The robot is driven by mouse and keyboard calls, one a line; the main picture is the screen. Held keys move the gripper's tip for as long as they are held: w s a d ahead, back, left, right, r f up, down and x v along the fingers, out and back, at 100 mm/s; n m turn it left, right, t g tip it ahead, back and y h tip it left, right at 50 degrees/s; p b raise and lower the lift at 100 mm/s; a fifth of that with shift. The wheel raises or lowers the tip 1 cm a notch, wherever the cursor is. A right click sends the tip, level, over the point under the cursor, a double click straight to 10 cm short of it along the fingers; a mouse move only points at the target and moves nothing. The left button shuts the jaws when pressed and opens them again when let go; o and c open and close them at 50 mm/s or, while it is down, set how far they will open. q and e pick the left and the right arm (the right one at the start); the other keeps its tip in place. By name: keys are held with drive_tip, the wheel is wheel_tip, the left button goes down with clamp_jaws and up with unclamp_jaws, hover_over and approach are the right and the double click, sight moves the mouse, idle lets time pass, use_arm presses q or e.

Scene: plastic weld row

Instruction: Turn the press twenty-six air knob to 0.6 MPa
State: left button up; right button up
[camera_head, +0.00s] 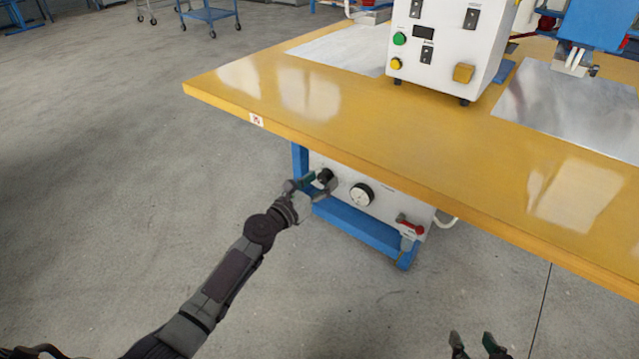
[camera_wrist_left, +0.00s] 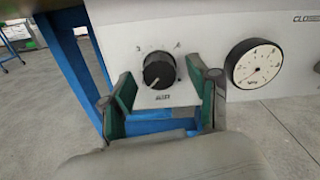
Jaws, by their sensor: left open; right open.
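The black air knob (camera_wrist_left: 159,70) is on a white panel below the table, with "AIR" printed under it and small scale marks above it. It also shows in the head view (camera_head: 325,175). A round pressure gauge (camera_wrist_left: 255,63) with a white dial is to its right, also in the head view (camera_head: 361,194); its reading is too small to tell. My left gripper (camera_wrist_left: 163,98) is open, with one green-padded finger on each side of the knob, apart from it as far as I can see. My right gripper (camera_head: 479,346) is open and empty at the bottom edge of the head view.
The yellow tabletop (camera_head: 400,135) overhangs the panel. A red-handled valve (camera_head: 410,226) is at the panel's right end. A blue frame (camera_head: 360,228) runs under the panel. A white control box (camera_head: 447,45) stands on the table.

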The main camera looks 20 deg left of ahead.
use_arm(q)
drive_tip(key=c, duration=1.2)
drive_tip(key=shift+o, duration=0.2)
